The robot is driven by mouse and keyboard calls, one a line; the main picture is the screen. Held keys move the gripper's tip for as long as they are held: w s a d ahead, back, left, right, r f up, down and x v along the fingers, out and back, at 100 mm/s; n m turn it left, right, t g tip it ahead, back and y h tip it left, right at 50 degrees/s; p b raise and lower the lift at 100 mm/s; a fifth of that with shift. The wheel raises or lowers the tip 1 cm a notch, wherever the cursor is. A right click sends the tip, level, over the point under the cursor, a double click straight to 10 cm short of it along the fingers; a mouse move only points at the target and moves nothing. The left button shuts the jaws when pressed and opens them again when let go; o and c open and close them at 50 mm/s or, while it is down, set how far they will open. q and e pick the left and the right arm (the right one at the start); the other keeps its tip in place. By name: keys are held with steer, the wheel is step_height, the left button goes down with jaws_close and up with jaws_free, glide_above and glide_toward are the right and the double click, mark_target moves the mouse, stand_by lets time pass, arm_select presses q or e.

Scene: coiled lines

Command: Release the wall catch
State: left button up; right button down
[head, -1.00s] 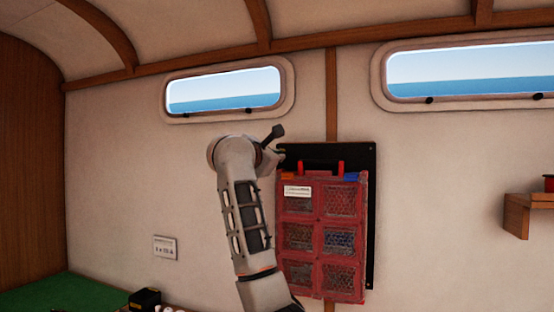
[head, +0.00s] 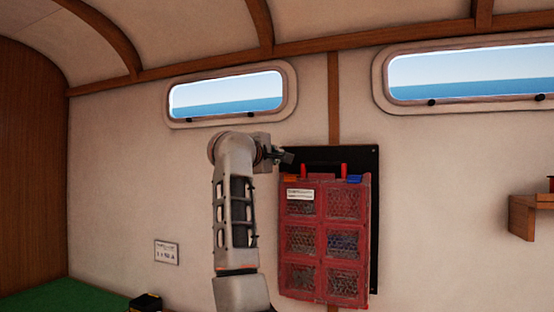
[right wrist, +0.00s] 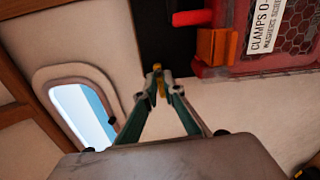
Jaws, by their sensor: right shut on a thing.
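A red case (head: 325,238) with several clear-fronted compartments hangs upright against a black wall panel (head: 374,200). An orange latch (head: 291,179) and a blue latch (head: 353,179) sit at its top; the orange latch (right wrist: 214,46) also shows in the right wrist view. My right gripper (head: 286,157) is at the panel's upper left edge. In the right wrist view its fingertips (right wrist: 159,82) are closed around a small yellow piece (right wrist: 159,73), seemingly the wall catch, in front of the black panel. The piece cannot be made out in the head view. My left gripper is not in view.
Two windows (head: 228,94) (head: 465,72) are set in the wall above. A wooden shelf (head: 535,213) juts out at the right. A green surface (head: 65,296) lies low at left.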

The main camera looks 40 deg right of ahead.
steer(key=shift+m, duration=0.6)
steer(key=c, duration=2.2)
jaws_free()
steer(key=shift+o, duration=0.2)
steer(key=v, duration=0.7)
steer(key=shift+s+a, duration=0.15)
steer(key=shift+a, duration=0.1)
